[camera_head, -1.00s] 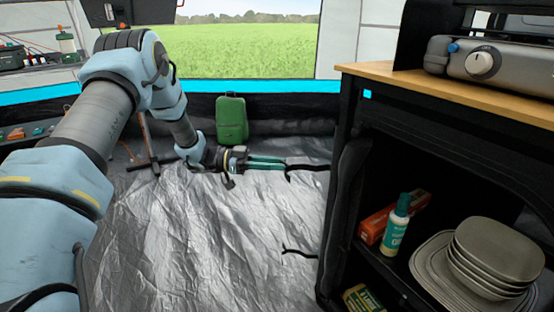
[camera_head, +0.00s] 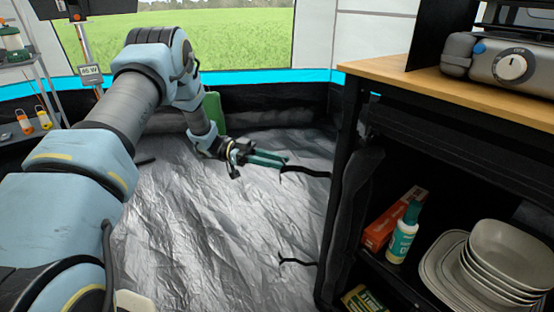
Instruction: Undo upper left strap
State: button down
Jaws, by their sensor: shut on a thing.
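The upper left strap (camera_head: 312,174) is a thin black band. It sticks out to the left from the upper part of the black cabinet's (camera_head: 345,160) left front edge. My gripper (camera_head: 284,161), with long green fingers, is shut on the strap's free end, left of the cabinet. The strap runs nearly straight from the fingertips to the rolled black fabric (camera_head: 352,215) at the cabinet's edge. A lower strap (camera_head: 297,262) hangs free from the same edge, with its end curled up.
The open cabinet holds a teal-and-white bottle (camera_head: 403,236), an orange box (camera_head: 383,226) and grey dishes (camera_head: 505,262). A stove (camera_head: 495,62) stands on the wooden top (camera_head: 450,98). A green case (camera_head: 214,112) is partly behind my arm. The silver floor (camera_head: 235,225) is clear.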

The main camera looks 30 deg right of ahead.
jog(key=shift+s+d+r, duration=0.1)
jog(key=shift+s+d, duration=0.25)
jog(key=shift+d, duration=0.5)
jog(key=c, duration=1)
grip_release()
jog(key=v, duration=1.2)
jog(key=shift+a, duration=0.25)
jog(key=shift+t, duration=0.3)
